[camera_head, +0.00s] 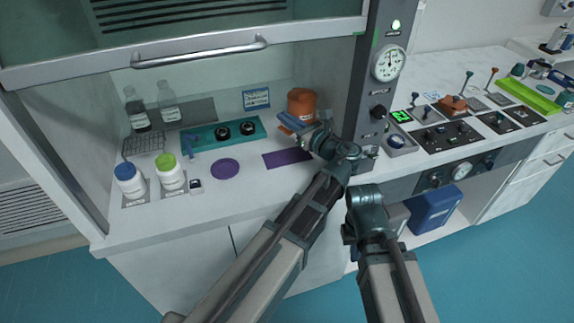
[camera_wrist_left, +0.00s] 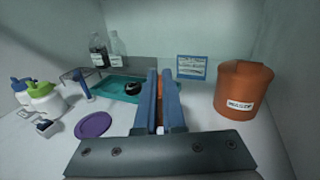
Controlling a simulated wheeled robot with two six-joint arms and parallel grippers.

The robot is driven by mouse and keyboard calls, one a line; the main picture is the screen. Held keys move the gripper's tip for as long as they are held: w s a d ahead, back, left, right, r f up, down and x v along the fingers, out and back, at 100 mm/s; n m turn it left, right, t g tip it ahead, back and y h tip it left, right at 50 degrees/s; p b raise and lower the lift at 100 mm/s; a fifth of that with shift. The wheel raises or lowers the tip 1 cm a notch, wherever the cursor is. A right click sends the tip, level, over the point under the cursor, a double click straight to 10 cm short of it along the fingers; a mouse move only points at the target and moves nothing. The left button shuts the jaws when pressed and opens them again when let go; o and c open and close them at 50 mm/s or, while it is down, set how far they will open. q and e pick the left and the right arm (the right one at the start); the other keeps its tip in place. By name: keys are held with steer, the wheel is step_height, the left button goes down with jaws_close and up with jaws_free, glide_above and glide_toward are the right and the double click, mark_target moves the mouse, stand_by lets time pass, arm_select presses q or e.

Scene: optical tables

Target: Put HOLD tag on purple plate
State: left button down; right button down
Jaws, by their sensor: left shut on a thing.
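The purple plate (camera_head: 225,169) is a flat round disc on the white hood floor; it also shows in the left wrist view (camera_wrist_left: 92,125), left of the fingers. My left gripper (camera_head: 290,123) is shut on a thin orange piece (camera_wrist_left: 166,92), which I take for the HOLD tag; no lettering shows. Most of it is hidden between the blue fingers. The gripper is above the hood floor, right of and apart from the plate, near the orange waste pot. My right arm's end (camera_head: 365,200) is in front of the bench; its fingers cannot be made out.
A teal tray (camera_head: 240,133) with black round items stands behind the plate. White bottles (camera_head: 170,173) and a small dark-topped item (camera_head: 195,185) are left of it. The orange pot (camera_head: 302,104) stands by the right wall. A flat purple rectangle (camera_head: 287,158) lies right of the plate.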

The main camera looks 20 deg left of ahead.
mark_target(287, 156)
arm_select(q)
steer(key=shift+f+b, duration=5.1)
steer(key=shift+f, duration=0.1)
steer(key=shift+r, duration=0.15)
steer(key=c, duration=1.4)
jaws_free()
steer(key=shift+c, duration=0.2)
steer(key=o, duration=0.4)
